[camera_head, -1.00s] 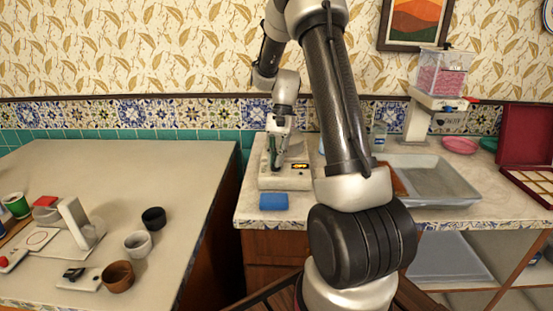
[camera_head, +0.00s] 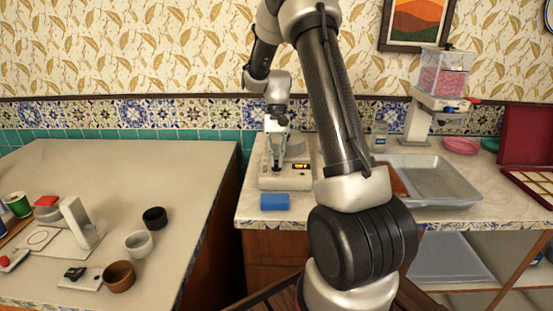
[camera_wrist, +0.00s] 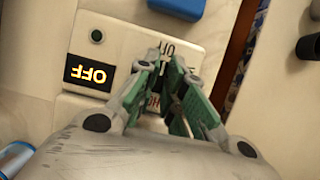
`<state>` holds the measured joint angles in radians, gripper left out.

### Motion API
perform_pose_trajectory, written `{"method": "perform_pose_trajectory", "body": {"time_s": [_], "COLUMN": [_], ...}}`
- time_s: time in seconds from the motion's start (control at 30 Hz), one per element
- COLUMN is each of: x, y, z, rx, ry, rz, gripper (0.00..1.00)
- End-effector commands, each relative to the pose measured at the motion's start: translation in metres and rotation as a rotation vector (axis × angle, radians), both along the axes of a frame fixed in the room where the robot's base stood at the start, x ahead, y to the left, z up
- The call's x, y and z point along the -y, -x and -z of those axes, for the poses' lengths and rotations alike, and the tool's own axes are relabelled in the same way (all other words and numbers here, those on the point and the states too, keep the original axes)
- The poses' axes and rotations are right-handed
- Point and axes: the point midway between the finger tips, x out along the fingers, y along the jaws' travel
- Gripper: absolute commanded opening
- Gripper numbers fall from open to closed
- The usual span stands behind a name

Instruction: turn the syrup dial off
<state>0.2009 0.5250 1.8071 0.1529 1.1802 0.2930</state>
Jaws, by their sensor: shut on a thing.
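The white machine (camera_head: 268,182) stands at the left of the right-hand counter, with a small lit display (camera_head: 301,166). In the wrist view the display (camera_wrist: 89,73) shows OFF in orange, upside down. My gripper (camera_head: 277,165) reaches down to the machine's front panel. In the wrist view its green-padded fingers (camera_wrist: 164,78) are closed together over the panel, shut on the dial, which they mostly hide. Part of an OFF label (camera_wrist: 165,48) shows beyond the fingertips, and other lettering is partly covered. A small dark round button (camera_wrist: 97,36) is beside the display.
A blue block (camera_head: 274,201) lies just in front of the machine. To the right are a grey basin (camera_head: 440,180) and a dispenser with pink contents (camera_head: 443,75). Cups and a scale-like device stand on the left counter (camera_head: 110,165), past a gap.

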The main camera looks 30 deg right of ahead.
Motion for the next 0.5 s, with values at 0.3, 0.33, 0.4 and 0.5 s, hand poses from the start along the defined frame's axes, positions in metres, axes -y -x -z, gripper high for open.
{"method": "perform_pose_trajectory", "body": {"time_s": [0.3,0.33,0.4,0.5], "x": [-0.0010,-0.0009,-0.0008,-0.0005], "y": [0.0021,0.0019,0.0015,0.0011], "z": [0.0021,0.0019,0.0015,0.0011], "rx": [-0.006,-0.006,-0.005,-0.003], "ry": [-0.003,-0.003,-0.002,-0.002], "rz": [0.000,0.000,0.000,0.000], "gripper": [0.32,0.32,0.32,0.32]}}
